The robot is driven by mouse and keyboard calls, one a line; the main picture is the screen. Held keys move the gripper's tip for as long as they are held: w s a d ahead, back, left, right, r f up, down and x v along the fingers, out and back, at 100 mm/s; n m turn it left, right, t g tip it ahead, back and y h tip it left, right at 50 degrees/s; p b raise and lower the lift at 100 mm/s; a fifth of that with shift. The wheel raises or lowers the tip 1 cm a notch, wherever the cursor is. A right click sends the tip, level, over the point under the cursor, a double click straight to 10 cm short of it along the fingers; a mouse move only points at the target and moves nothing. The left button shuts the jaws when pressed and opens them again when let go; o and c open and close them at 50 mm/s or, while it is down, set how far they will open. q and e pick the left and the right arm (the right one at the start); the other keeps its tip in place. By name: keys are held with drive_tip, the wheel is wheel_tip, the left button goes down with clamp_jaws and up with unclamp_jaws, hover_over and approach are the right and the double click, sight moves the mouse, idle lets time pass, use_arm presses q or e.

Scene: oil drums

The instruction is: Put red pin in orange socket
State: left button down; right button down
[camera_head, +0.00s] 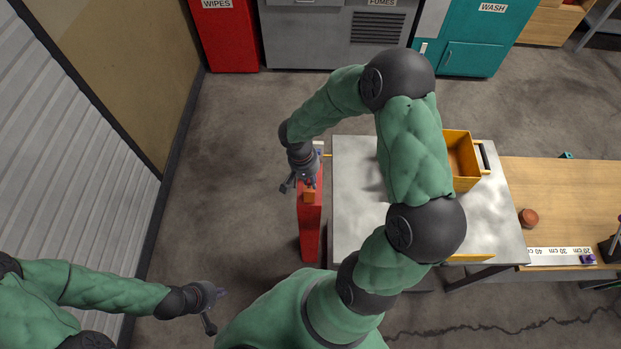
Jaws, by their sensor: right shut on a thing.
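My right gripper (303,186) reaches from the right over the table and points down at the top of a narrow red stand (310,236). A small orange block (309,197), which looks like the orange socket, sits on top of the stand, right below the fingers. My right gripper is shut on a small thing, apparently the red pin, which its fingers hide. I cannot tell whether the pin touches the socket. My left gripper (217,309) is at the lower left, open and empty, over the floor and away from the stand.
A grey metal table (350,232) stands just right of the red stand, with a yellow bin (459,156) on it. A wooden bench (575,195) adjoins it at right. A red cabinet (228,38) is at the back. The floor left of the stand is clear.

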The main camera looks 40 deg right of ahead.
drive_tip(key=shift+f+b, duration=1.4)
drive_tip(key=shift+b, duration=0.1)
drive_tip(key=shift+c, duration=2)
unclamp_jaws()
drive_tip(key=shift+r, duration=0.15)
drive_tip(key=shift+r+p, duration=0.7)
drive_tip(key=shift+r, duration=0.65)
